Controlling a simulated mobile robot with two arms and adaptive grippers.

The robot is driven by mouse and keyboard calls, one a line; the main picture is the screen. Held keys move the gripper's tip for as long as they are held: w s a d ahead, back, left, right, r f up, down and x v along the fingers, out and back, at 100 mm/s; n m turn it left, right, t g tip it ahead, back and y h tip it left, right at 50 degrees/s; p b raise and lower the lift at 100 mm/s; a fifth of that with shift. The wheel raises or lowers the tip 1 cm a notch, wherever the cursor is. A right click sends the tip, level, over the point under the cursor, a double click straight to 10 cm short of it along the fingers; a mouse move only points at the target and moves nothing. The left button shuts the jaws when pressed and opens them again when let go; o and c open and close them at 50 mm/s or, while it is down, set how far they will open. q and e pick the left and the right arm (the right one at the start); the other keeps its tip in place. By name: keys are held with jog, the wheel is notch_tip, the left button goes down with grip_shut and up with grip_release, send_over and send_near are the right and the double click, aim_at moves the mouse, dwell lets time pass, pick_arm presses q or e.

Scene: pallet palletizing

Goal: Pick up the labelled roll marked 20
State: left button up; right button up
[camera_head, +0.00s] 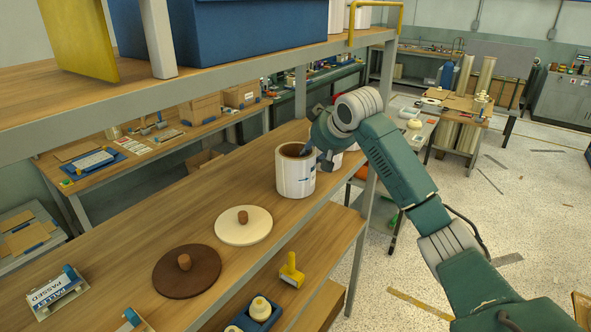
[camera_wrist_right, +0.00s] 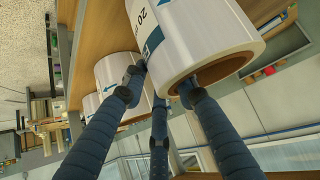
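A white labelled roll (camera_head: 295,172) stands upright on the wooden shelf, its brown core open at the top. In the right wrist view the same roll (camera_wrist_right: 190,35) fills the top, with a "20" and blue print partly visible on its label. My right gripper (camera_head: 313,150) is at the roll's upper right rim. In the wrist view the right gripper's fingers (camera_wrist_right: 160,88) straddle the roll's wall, one at the core opening and the others by the outer side. Whether they press on the wall is unclear. My left gripper is in neither view.
More white rolls (camera_wrist_right: 114,68) stand close beside this one, mostly hidden behind my gripper in the head view. A cream disc (camera_head: 243,231) and a brown disc (camera_head: 187,276) with knobs lie on the shelf at the front. An upper shelf edge (camera_head: 215,85) runs above.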

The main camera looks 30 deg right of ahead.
jog(key=shift+r, duration=0.1)
grip_shut()
jog(key=shift+s, duration=0.1)
jog(key=shift+r, duration=0.1)
